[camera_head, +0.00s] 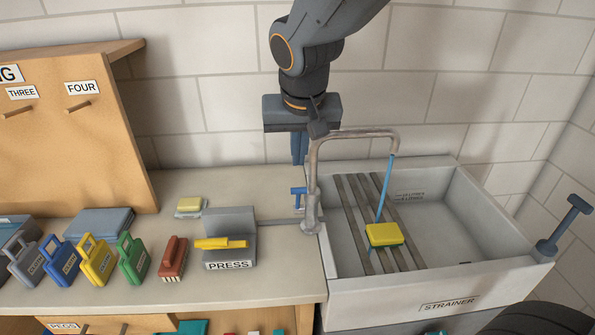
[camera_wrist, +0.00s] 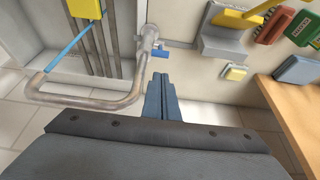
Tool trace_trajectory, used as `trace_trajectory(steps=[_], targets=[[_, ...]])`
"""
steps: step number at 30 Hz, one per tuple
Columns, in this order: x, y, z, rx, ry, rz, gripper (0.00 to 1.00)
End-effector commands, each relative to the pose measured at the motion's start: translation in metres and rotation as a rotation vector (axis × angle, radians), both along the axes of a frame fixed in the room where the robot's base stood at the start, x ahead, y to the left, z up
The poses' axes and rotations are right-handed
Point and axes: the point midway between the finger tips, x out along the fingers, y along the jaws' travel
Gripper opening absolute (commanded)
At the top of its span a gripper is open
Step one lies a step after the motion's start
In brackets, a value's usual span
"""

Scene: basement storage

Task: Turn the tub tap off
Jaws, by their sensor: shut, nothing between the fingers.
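The tub tap (camera_head: 312,190) is a grey bent pipe rising from the left rim of the grey tub (camera_head: 440,300). A thin blue stream of water (camera_head: 385,185) runs from its spout towards a yellow sponge (camera_head: 384,234) on the slats. The small blue tap handle (camera_head: 298,192) sticks out on the left side of the tap; it also shows in the wrist view (camera_wrist: 160,53). My gripper (camera_head: 299,162) is shut and empty, pointing down above the handle, close to the tap pipe. In the wrist view the blue fingers (camera_wrist: 160,78) are together, apart from the handle.
Left of the tap are a grey block marked PRESS (camera_head: 229,250) with a yellow bar, a red brush (camera_head: 173,258) and several coloured tagged items. A yellow sponge (camera_head: 190,205) lies on the counter (camera_head: 270,275). The tiled wall (camera_head: 440,100) is close behind. A blue-grey handle (camera_head: 565,225) juts from the tub's right.

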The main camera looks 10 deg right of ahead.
Motion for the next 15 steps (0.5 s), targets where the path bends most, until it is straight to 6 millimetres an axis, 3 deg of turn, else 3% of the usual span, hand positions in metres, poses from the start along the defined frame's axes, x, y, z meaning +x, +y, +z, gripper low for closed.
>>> trace_trajectory(steps=[15], targets=[[0.025, -0.001, -0.063, -0.004, 0.005, 0.001, 0.00]])
